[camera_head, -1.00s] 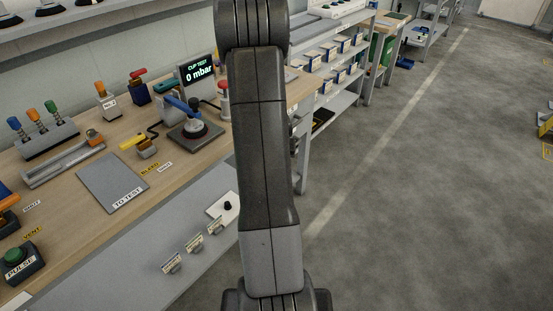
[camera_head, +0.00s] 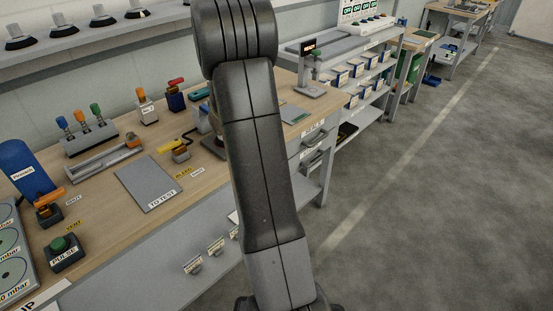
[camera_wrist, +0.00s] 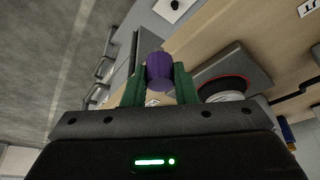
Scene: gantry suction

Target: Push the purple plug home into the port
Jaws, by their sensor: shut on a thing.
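The purple plug (camera_wrist: 160,72) shows in the wrist view as a short purple cylinder. My gripper (camera_wrist: 159,86) has green fingers closed on its two sides and holds it in front of the bench. A white plate with a dark round spot (camera_wrist: 175,5) lies beyond the plug at the top of the wrist view; I cannot tell whether that spot is the port. In the head view my own arm hides the gripper, the plug and that plate's area.
Floor at right is clear.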

